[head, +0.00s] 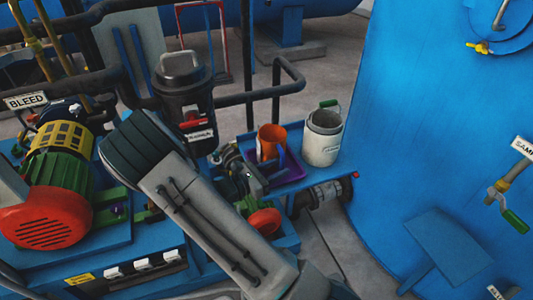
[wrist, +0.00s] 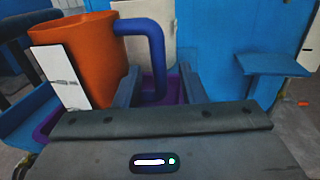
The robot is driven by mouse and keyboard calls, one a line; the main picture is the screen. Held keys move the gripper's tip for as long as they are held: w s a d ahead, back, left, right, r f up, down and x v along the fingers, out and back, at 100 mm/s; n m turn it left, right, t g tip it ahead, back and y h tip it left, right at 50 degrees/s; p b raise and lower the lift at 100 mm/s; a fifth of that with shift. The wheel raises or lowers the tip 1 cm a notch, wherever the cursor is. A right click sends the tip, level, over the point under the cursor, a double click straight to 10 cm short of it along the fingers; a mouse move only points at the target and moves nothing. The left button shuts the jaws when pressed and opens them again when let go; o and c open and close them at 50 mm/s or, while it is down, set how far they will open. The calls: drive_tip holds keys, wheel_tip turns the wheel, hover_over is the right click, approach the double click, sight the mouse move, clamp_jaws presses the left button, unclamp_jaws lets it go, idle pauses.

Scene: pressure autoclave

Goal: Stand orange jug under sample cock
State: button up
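The orange jug (head: 268,143) stands upright on a purple tray (head: 291,171) in the head view. In the wrist view the jug (wrist: 78,48) fills the upper left, with a white label on its side and a blue handle (wrist: 156,50). My gripper (wrist: 158,85) is open, its fingers on either side of the lower handle, with gaps showing. I cannot tell how deep the handle sits between them. The sample cock (head: 499,190), brass with a green lever, is on the blue tank at the right. A blue shelf (head: 447,245) projects below and left of it.
A white bucket (head: 323,140) with a green grip stands right beside the jug. A black canister (head: 183,88) and dark pipe rails (head: 262,94) are behind. A red and green motor (head: 55,200) is at the left. The blue shelf's top looks bare.

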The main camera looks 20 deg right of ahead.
drive_tip(key=shift+w+d, duration=0.25)
drive_tip(key=shift+d, duration=1)
clamp_jaws()
drive_tip(key=shift+r, duration=0.15)
